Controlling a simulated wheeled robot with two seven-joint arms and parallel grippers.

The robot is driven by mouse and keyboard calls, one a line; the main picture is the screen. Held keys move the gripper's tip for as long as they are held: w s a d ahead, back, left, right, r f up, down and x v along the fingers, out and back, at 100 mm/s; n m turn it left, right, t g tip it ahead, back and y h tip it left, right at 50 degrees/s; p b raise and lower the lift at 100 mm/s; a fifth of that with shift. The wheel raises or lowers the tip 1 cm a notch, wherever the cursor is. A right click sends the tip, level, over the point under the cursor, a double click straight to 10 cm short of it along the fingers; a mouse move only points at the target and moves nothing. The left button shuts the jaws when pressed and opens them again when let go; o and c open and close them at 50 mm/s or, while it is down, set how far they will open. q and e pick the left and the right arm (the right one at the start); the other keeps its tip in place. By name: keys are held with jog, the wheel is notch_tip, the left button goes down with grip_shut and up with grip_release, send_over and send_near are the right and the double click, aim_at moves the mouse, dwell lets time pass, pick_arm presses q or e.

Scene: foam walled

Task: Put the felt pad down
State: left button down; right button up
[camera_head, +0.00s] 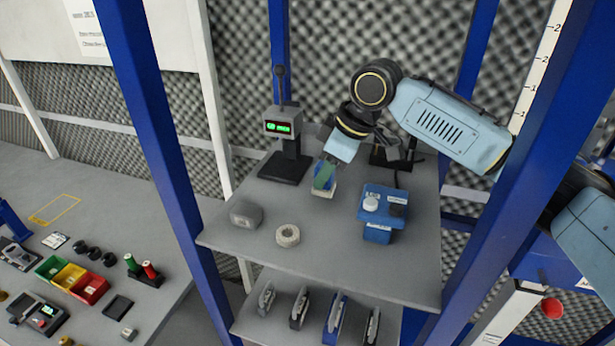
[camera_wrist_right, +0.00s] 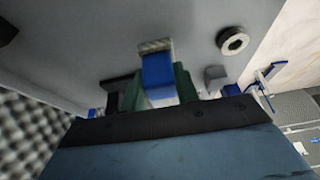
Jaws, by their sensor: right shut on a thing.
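My right gripper (camera_head: 324,180) reaches down over the upper grey shelf (camera_head: 330,255) from the right. Its green fingers are shut on the felt pad (camera_head: 322,193), a small block with a pale face pointing down. In the right wrist view the felt pad (camera_wrist_right: 157,68) shows blue with a pale grey end, between the green fingers of my right gripper (camera_wrist_right: 158,85). The pad is low over the shelf; I cannot tell whether it touches. My left gripper is not in view.
On the shelf stand a display post (camera_head: 284,140), a grey block (camera_head: 246,214), a pale ring (camera_head: 288,236) and a blue device (camera_head: 380,212). Blue uprights (camera_head: 160,150) frame the shelf. Bare shelf lies between the pad and the ring, and along the front.

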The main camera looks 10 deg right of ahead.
jog(key=shift+w+a+r, duration=0.1)
jog(key=shift+a, duration=0.35)
jog(key=shift+w+a, duration=0.35)
jog(key=shift+a, duration=0.25)
jog(key=f, duration=0.1)
jog(key=w+f, duration=0.1)
jog(key=f, duration=0.1)
jog(key=shift+a+f, duration=0.1)
jog(key=shift+s+f, duration=0.1)
jog(key=shift+s, duration=0.25)
jog(key=o, duration=0.5)
jog(key=shift+s, duration=0.1)
jog(key=shift+c, duration=0.2)
jog(key=shift+o, duration=2.1)
jog(key=shift+w, duration=0.25)
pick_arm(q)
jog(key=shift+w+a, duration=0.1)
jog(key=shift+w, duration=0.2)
